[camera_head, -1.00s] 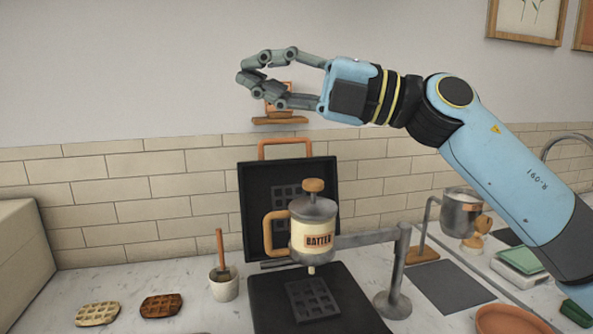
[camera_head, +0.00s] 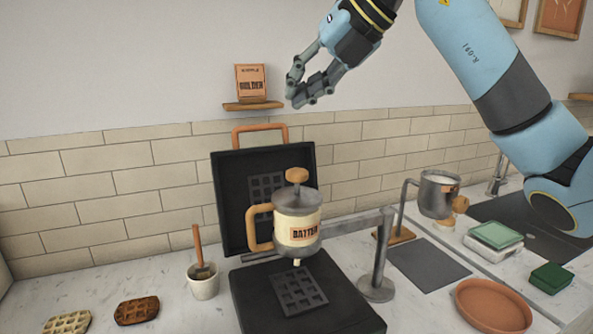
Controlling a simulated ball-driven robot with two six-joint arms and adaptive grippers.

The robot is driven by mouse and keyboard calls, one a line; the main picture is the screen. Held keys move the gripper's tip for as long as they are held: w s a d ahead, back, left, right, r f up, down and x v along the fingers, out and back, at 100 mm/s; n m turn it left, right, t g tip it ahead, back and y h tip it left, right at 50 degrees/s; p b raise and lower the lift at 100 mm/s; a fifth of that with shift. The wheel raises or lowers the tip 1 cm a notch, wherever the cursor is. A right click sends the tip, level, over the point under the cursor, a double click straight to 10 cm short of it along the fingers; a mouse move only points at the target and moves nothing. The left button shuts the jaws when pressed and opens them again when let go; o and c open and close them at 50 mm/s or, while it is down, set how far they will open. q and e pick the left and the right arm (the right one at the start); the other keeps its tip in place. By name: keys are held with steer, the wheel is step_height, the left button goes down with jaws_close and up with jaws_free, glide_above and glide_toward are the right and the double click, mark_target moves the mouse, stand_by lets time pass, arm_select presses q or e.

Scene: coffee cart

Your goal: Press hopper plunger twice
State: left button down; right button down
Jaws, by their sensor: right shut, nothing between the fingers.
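The batter hopper (camera_head: 297,222) is a cream cylinder with a grey lid, a wooden side handle and a "BATTER" label. It hangs on a grey metal stand (camera_head: 378,262) over the open waffle iron (camera_head: 262,312). Its plunger has a round wooden knob (camera_head: 297,175) standing up above the lid. My right gripper (camera_head: 292,95) is shut and empty. It points down and left, above the knob in the picture and clearly apart from it. My left gripper is not in view.
Two waffles (camera_head: 137,311) lie at the lower left beside a cup with a brush (camera_head: 203,284). A metal pitcher (camera_head: 438,194), a green-topped scale (camera_head: 493,237), a green block (camera_head: 550,278) and a terracotta plate (camera_head: 493,306) stand to the right. A shelf with a box (camera_head: 250,83) is on the wall.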

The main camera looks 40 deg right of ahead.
steer(key=b, duration=0.6)
glide_above(300, 168)
step_height(300, 168, down, 8)
steer(key=shift+r, duration=0.2)
steer(key=shift+f+b, duration=0.3)
steer(key=shift+f, duration=0.2)
stand_by(0.4)
steer(key=shift+f+b, duration=0.4)
steer(key=shift+s+f+b, duration=0.1)
steer(key=shift+f+b, duration=0.55)
steer(key=shift+f, duration=0.1)
stand_by(0.8)
steer(key=shift+r, duration=0.15)
steer(key=shift+r+p, duration=0.9)
steer(key=shift+r, duration=0.15)
